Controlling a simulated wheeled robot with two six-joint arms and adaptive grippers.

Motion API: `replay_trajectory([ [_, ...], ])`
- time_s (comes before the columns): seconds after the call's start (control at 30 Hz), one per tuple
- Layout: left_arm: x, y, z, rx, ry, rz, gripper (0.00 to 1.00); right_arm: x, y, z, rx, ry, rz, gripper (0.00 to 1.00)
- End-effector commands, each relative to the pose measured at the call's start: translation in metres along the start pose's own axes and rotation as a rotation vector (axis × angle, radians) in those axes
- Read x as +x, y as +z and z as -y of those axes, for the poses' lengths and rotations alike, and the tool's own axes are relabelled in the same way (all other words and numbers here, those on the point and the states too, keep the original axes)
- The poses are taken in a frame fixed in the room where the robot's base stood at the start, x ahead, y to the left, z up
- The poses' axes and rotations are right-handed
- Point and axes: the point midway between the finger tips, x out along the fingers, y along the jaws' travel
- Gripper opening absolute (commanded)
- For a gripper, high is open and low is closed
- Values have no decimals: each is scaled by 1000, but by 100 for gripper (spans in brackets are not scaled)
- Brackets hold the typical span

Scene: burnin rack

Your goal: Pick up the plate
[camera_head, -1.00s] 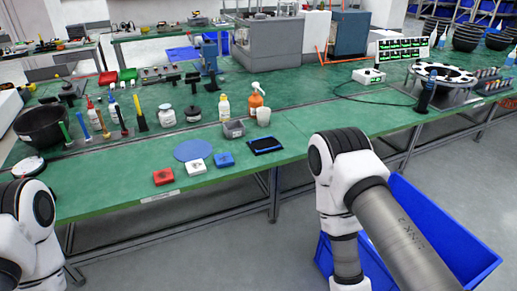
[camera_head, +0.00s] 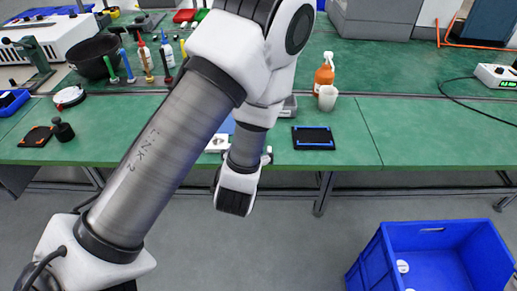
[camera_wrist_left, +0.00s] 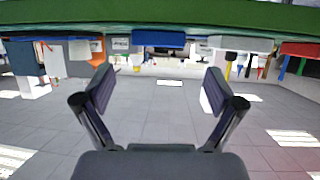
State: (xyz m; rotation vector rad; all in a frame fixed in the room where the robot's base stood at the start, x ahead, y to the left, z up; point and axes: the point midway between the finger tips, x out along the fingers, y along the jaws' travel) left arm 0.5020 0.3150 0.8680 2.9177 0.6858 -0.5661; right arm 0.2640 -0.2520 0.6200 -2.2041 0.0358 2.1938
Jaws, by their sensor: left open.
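The plate, a flat blue disc on the green bench, is mostly hidden behind my left arm in the head view; only a small blue patch (camera_head: 228,126) shows. I cannot make it out in the left wrist view. My left wrist hangs at the bench's front edge, close to the plate. The left gripper (camera_wrist_left: 158,90) shows in the wrist view with its two fingers spread and nothing between them. That view is upside down, with the bench along its top. My right gripper is out of view.
A black pad with blue edging (camera_head: 313,138) lies right of the plate on the green bench (camera_head: 350,120). A white cup (camera_head: 327,98) and an orange spray bottle (camera_head: 324,72) stand behind it. Bench space right of the pad is clear.

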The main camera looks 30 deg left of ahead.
Motion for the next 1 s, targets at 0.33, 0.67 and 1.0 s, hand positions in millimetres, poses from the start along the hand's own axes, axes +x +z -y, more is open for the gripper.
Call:
replay_trajectory([
  [0.33,48,1,3,-4,0,2,94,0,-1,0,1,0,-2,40],
  [0.67,57,2,3,1,2,3,76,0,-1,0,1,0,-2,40],
  [1.0,57,2,3,1,2,3,30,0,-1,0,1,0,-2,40],
])
